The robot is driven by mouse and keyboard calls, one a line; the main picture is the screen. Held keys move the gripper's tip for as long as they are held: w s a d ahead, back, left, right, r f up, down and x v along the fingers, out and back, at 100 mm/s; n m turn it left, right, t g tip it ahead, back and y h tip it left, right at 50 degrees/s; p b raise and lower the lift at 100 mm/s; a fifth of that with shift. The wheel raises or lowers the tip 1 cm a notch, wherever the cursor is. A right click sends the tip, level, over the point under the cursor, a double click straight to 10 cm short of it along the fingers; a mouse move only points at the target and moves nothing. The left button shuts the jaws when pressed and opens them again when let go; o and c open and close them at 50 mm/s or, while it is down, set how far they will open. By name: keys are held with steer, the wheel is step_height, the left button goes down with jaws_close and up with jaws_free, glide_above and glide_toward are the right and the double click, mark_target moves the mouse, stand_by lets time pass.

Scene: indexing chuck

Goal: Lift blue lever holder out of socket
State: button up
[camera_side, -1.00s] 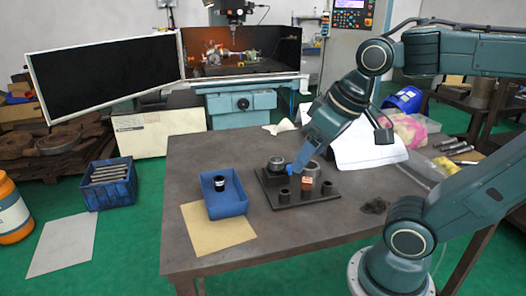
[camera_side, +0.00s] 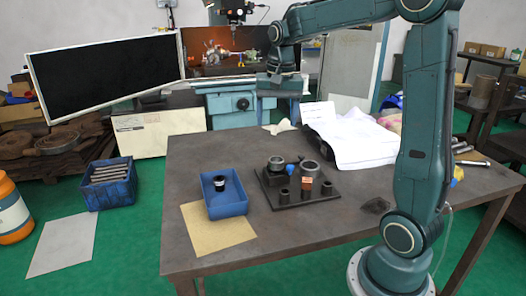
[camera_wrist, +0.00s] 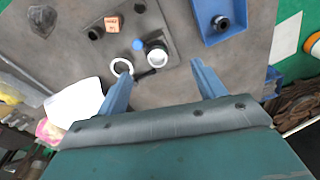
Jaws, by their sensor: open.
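A dark base plate (camera_side: 325,190) on the table carries two large round holders and several small dark sockets. The left holder (camera_side: 276,163) is dark with a ringed top; in the wrist view (camera_wrist: 156,50) it has a pale rim. A small round blue part (camera_wrist: 138,44) touches or sits close beside it; I cannot tell which. A dark lever (camera_wrist: 146,74) lies between this holder and the second ring-topped one (camera_side: 310,168). My gripper (camera_side: 282,80) is raised high behind the plate, apart from everything. Its blue fingers (camera_wrist: 161,72) are spread and empty.
An orange block (camera_side: 307,182) stands on the plate. A blue bin (camera_side: 226,207) with a black cylindrical part (camera_side: 219,183) is left of it, beside a tan sheet (camera_side: 218,230). White paper (camera_side: 355,140) lies at the back right. The front table is mostly clear.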

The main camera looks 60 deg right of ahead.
steer(key=m+g, duration=0.1)
steer(key=m, duration=0.1)
glide_above(276, 159)
steer(key=s+a, duration=0.1)
steer(key=a, duration=0.1)
step_height(276, 159, down, 2)
steer(key=shift+d+f, duration=0.15)
steer(key=shift+f, duration=0.1)
steer(key=shift+f, duration=4.35)
steer(key=shift+f, duration=2.6)
steer(key=shift+c, duration=0.2)
steer(key=shift+r, duration=0.1)
steer(key=c, duration=1.4)
steer(key=shift+o, duration=0.2)
